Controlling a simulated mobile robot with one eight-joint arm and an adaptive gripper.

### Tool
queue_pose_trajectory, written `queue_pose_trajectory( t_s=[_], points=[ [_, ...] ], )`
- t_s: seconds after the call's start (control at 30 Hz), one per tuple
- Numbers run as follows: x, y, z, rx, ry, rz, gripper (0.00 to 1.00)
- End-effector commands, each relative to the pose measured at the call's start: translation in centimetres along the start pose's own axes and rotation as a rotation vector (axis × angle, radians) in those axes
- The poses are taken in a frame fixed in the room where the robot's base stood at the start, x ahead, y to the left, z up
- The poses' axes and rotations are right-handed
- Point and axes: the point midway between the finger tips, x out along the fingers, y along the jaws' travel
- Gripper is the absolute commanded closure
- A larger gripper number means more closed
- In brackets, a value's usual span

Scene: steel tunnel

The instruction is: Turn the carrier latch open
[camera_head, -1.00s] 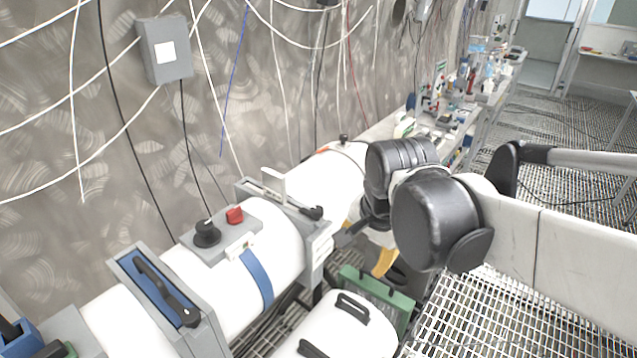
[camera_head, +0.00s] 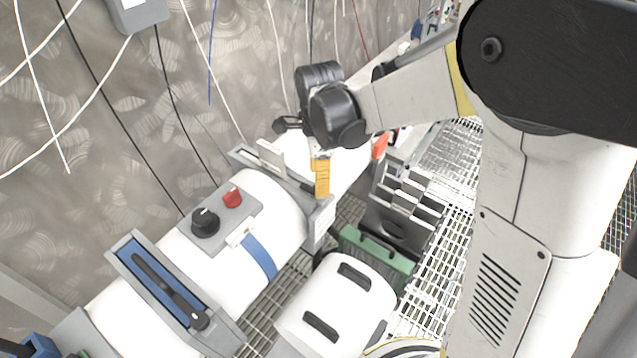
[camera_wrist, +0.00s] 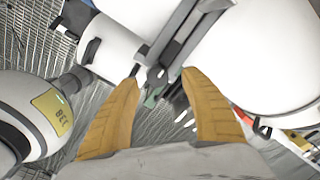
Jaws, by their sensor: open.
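A large white cylinder (camera_head: 275,207) lies along the wall, with grey flanges around it. A grey flange (camera_head: 318,222) with a pale upright tab (camera_head: 271,158) crosses its middle. A long black lever (camera_head: 165,285) sits on a blue recessed panel nearer me. I cannot tell for certain which part is the carrier latch. My gripper (camera_head: 321,178) points down at the flange's right end; one orange finger shows there. In the wrist view my gripper (camera_wrist: 160,76) is open, its two orange fingers apart. A small dark fitting (camera_wrist: 155,74) on a grey bar shows between the fingertips; contact is unclear.
A black knob (camera_head: 205,222) and a red button (camera_head: 232,197) sit on the cylinder's grey box. A white lidded container (camera_head: 335,308) and a green case (camera_head: 376,250) stand right of the cylinder. Wall cables hang behind. Grating floor (camera_head: 450,165) is open farther right.

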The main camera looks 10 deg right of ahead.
Motion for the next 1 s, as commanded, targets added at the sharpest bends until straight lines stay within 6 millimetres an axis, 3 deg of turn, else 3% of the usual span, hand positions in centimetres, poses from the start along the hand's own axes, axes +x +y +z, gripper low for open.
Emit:
queue_pose_trajectory(
  t_s=[0.2, 0.53, 0.57, 0.7, 0.73, 1.0],
  points=[
    [2.7, 0.0, 0.0, 0.000, 0.000, 0.000, 0.47],
    [3.1, 0.1, 0.0, -0.001, 0.000, 0.000, 0.47],
    [3.1, 0.1, 0.0, -0.001, 0.000, 0.000, 0.52],
    [3.1, 0.1, 0.0, -0.001, 0.000, 0.000, 0.94],
    [3.1, 0.1, 0.0, -0.001, 0.000, 0.000, 1.00],
    [3.2, 0.1, 0.0, -0.017, 0.000, 0.000, 1.00]
  ],
)
